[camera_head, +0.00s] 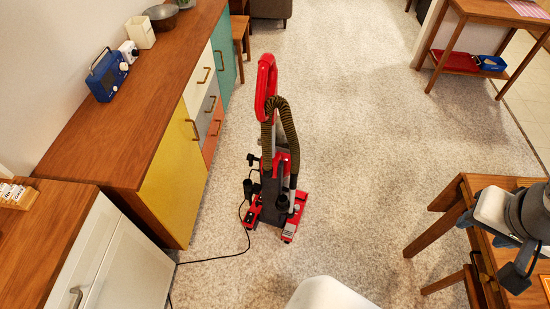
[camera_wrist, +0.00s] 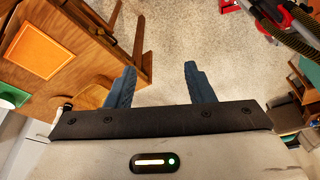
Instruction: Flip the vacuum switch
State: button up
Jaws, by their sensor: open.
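The red and black upright vacuum (camera_head: 268,95) stands on the speckled floor in the middle of the head view, with a ribbed hose looped beside its red handle. Its switch is too small to pick out. Part of the vacuum, with its dark hose (camera_wrist: 299,38), shows at the upper right of the wrist view. My gripper (camera_wrist: 159,82) is open with nothing between its blue fingers. In the head view my arm's end is at the right edge, over the wooden table and well apart from the vacuum.
A long wooden sideboard (camera_head: 130,120) with coloured doors runs along the left, bearing a blue radio (camera_head: 106,75). A black cord (camera_head: 215,258) trails from the vacuum toward the white cabinet (camera_head: 125,265). A wooden table (camera_head: 455,205) stands at right. Floor right of the vacuum is clear.

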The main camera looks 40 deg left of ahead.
aim_at(249, 219)
jog(key=u, duration=1.75)
jog(key=k, duration=0.6)
jog(key=z, duration=0.2)
jog(key=i, duration=1.6)
jog(key=u, duration=0.65)
